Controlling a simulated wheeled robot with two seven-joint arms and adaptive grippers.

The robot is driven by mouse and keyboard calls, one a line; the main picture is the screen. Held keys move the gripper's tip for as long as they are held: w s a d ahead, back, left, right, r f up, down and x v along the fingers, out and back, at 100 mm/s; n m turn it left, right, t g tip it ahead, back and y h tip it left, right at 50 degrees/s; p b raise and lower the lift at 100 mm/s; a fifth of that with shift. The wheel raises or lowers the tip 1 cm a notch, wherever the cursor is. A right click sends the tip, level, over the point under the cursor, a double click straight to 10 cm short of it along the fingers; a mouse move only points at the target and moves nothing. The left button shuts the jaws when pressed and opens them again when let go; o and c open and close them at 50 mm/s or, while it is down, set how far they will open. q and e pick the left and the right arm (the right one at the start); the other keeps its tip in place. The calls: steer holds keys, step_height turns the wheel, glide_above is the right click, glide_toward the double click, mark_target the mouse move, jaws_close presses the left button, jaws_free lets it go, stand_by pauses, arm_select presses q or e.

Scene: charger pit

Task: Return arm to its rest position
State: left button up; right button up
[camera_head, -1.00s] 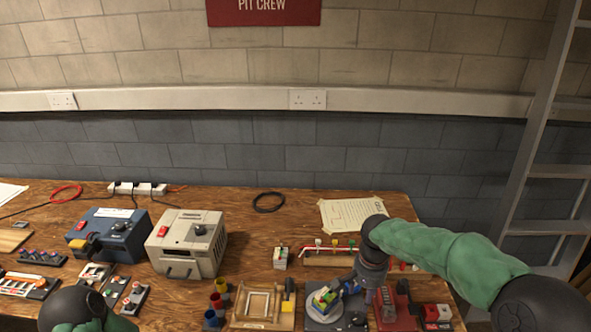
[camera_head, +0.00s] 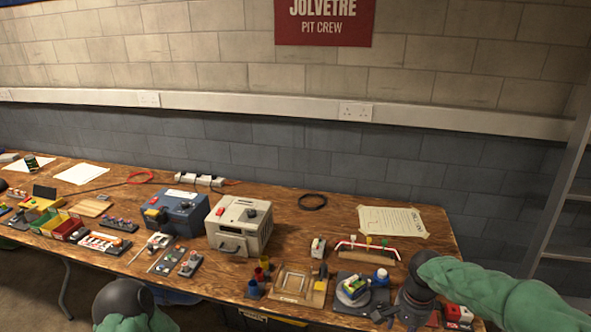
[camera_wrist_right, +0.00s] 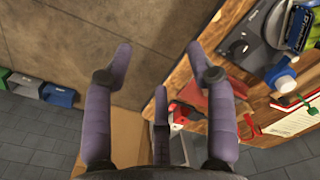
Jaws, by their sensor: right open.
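My right arm, in a green sleeve, comes in from the lower right of the head view.
A cream charger box (camera_head: 240,225) and a blue one (camera_head: 180,212) stand mid-bench. A wooden frame (camera_head: 298,283), colored cups (camera_head: 258,275) and a rack with a red bar (camera_head: 366,250) lie near the right arm. A ladder (camera_head: 562,200) stands at the right.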

steer(key=s+a+f+n+y, duration=0.2)
steer(key=a+f, duration=0.4)
steer(key=f, duration=0.3)
steer(key=s+a+f+n+y, duration=0.1)
steer(key=s+a+f+n, duration=0.1)
steer(key=a+f, duration=0.5)
arm_select(q)
steer(key=shift+w+r+p, duration=0.2)
steer(key=shift+w+p, duration=0.1)
steer(key=shift+w, duration=0.05)
arm_select(e)
steer(key=s+a+f+n, duration=0.2)
steer(key=s+a+f, duration=0.2)
steer(key=s+f, duration=0.8)
steer(key=shift+a+f+y, duration=0.2)
steer(key=shift+f+y, duration=0.15)
steer(key=shift+y, duration=0.05)
steer(key=shift+c, duration=0.2)
